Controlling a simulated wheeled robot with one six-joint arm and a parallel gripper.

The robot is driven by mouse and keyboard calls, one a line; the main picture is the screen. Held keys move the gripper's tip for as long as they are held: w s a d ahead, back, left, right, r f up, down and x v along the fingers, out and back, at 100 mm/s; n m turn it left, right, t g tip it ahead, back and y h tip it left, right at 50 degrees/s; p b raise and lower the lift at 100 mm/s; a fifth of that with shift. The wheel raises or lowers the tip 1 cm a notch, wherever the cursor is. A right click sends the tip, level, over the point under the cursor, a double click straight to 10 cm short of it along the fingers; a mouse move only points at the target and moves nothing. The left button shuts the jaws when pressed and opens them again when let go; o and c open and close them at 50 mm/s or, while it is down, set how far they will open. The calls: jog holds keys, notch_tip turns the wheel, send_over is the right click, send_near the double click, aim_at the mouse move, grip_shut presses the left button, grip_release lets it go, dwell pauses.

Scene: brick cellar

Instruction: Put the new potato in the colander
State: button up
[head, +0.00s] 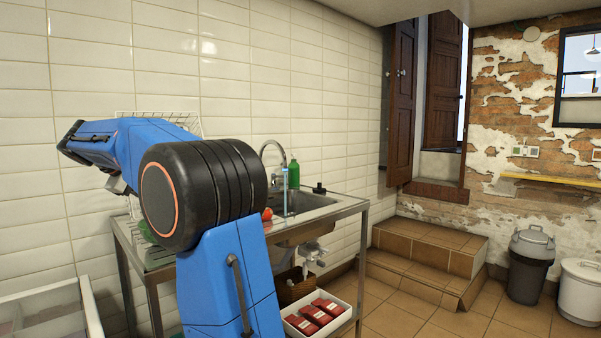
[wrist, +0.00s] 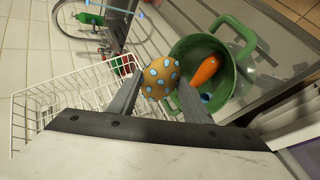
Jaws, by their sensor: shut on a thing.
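My gripper (wrist: 158,97) is shut on a rounded yellow-tan thing with pale blue spots, which I take to be the new potato (wrist: 160,74). It is held between the fingertips. The green colander (wrist: 238,88) is just right of it in the wrist view, and the potato overlaps the colander's left rim in the picture. The height between them cannot be told. An orange carrot (wrist: 206,70) and a small blue thing (wrist: 205,97) lie in the colander. In the head view my arm hides the gripper and potato.
A white wire rack (wrist: 62,97) stands left of the gripper. A sink (head: 300,203) with a tap (head: 272,147) and green bottle (head: 294,175) is set in the metal counter. A red-orange round thing (head: 267,214) lies near the sink. Red packets (head: 322,311) sit on the lower shelf.

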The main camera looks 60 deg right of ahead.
jog(key=shift+f, duration=0.1)
dwell(0.5)
jog(key=shift+f, duration=2.8)
jog(key=shift+f, duration=1.35)
dwell(0.3)
jog(key=o, duration=1.2)
jog(key=v, duration=1.7)
jog(key=shift+r, duration=0.2)
